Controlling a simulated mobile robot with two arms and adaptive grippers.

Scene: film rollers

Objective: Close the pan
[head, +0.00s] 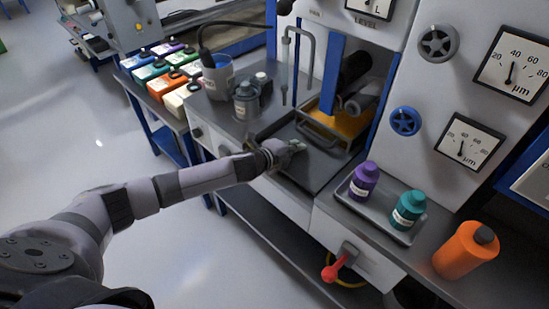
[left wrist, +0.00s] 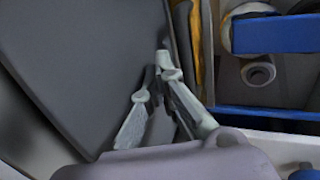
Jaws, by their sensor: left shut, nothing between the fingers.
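The pan (head: 352,124) is yellow-orange with a metal handle on its front side. It sits at the opening of the white machine, under the dark rollers, and sticks out over a dark recessed tray (head: 297,176). My left gripper (head: 299,146) is shut and empty, just in front of the handle and low over the tray; I cannot tell whether it touches the handle. In the left wrist view my closed fingertips (left wrist: 166,62) point toward a thin yellow edge beside a dark grey surface. My right gripper is not in view.
A purple bottle (head: 364,181) and a teal bottle (head: 408,210) stand in a small tray to the right. An orange bottle (head: 466,251) stands farther right. A grey container (head: 246,102) and a cup (head: 217,76) stand to the left. Blue posts flank the opening.

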